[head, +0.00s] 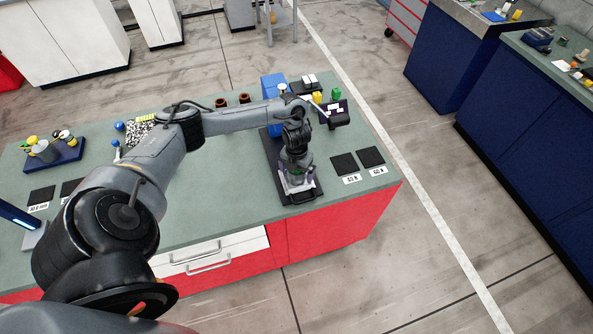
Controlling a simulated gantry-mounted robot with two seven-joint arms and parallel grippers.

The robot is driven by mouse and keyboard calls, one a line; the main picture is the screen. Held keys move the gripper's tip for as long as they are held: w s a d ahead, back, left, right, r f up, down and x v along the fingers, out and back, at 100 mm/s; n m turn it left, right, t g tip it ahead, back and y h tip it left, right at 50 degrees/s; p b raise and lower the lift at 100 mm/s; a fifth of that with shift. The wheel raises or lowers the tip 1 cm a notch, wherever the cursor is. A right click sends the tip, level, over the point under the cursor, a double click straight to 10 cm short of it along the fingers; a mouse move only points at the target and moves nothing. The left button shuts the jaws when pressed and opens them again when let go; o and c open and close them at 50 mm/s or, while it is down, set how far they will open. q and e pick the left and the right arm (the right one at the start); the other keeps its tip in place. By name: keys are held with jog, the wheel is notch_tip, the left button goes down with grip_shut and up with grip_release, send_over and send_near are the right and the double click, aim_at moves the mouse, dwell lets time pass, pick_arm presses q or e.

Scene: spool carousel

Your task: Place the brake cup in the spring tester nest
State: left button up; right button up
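My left arm comes in from the left, and its gripper (297,183) points down over the front of a black base plate (271,160). The gripper and wrist hide the nest area. The fingertips are small and blend with light grey parts, so I cannot tell whether they are open or hold something. I cannot make out the brake cup for certain. A grey cup-like part (46,151) sits in the blue tray at the left. My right gripper is out of view.
The blue tray (68,158) also holds yellow parts. Two black pads (343,164) with labels lie right of the plate. A dark bin (338,118) and brown ring-shaped parts (244,98) stand toward the back. The green bench top (218,203) is clear in front, left of the plate.

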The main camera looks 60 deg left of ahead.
pick_arm(q)
jog(key=shift+r, duration=0.15)
jog(key=shift+r, duration=0.55)
notch_tip(320, 180, up, 11)
jog(key=p, duration=0.4)
